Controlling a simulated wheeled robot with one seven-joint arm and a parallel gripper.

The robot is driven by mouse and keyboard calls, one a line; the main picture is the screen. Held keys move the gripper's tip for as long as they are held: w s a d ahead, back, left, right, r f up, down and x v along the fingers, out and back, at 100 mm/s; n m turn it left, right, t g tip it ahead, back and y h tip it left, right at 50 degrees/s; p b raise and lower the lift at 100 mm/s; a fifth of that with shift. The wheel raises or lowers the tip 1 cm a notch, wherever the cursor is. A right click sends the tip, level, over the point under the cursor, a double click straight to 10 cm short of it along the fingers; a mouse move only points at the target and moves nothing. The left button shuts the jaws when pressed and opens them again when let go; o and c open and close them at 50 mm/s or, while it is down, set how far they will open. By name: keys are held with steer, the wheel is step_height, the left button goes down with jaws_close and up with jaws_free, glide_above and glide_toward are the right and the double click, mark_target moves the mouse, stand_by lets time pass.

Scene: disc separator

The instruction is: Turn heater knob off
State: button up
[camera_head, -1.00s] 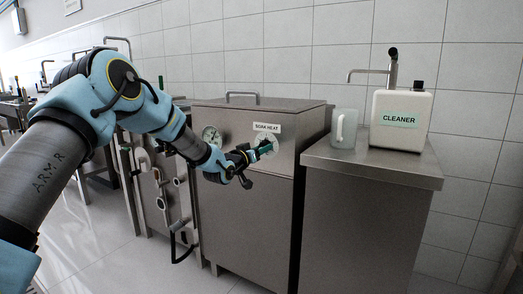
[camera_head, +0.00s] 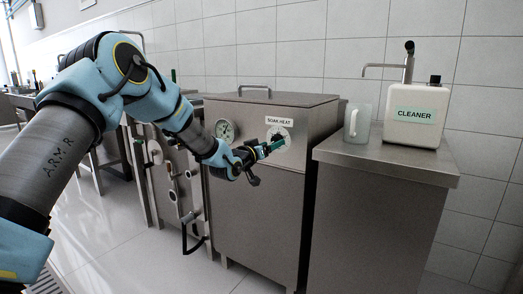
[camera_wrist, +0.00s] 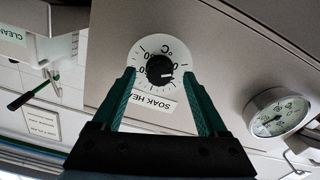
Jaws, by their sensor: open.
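The heater knob (camera_wrist: 159,69) is a small black dial with a white pointer, on a round white scale plate marked °C. It sits on the front of the steel soak tank (camera_head: 258,205), beside the "SOAK HEAT" label (camera_head: 279,121). In the wrist view the knob lies between and just beyond the fingertips. My gripper (camera_wrist: 161,80) is open, with one green finger on each side of the knob. I cannot tell whether the fingers touch it. In the head view my gripper (camera_head: 273,146) is at the tank's front and partly hides the dial.
A round gauge (camera_head: 226,130) is left of the dial. Pipes and valves (camera_head: 176,185) stand left of the tank. A steel counter (camera_head: 385,170) at the right bears a clear jug (camera_head: 357,124) and a white cleaner bottle (camera_head: 414,117). Tiled floor is open at the lower left.

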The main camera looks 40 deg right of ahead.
steer(key=v, duration=0.8)
steer(key=shift+a, duration=0.35)
steer(key=w+a+f+n+t+y, duration=0.15)
steer(key=w+a+y, duration=0.25)
steer(key=a, duration=0.6)
steer(key=w+a+f+n+y, duration=0.2)
steer(key=w+a+f+y, duration=0.15)
steer(key=a, duration=0.75)
steer(key=w+a+f+n+t+y, duration=0.1)
steer(key=w+a+f+y, duration=0.2)
steer(key=a, duration=0.7)
steer(key=s+a+n+g+y, duration=0.3)
steer(key=s+a, duration=0.5)
steer(key=a, duration=0.6)
steer(key=s+a+n+g+y, duration=0.2)
steer(key=s+a+n+y, duration=0.15)
steer(key=s+a, duration=0.7)
steer(key=w+a+r+p, duration=0.1)
steer(key=r+p, duration=1)
steer(key=a+r+p, duration=0.2)
steer(key=r+p, duration=0.9)
steer(key=p, duration=0.1)
steer(key=shift+w, duration=0.4)
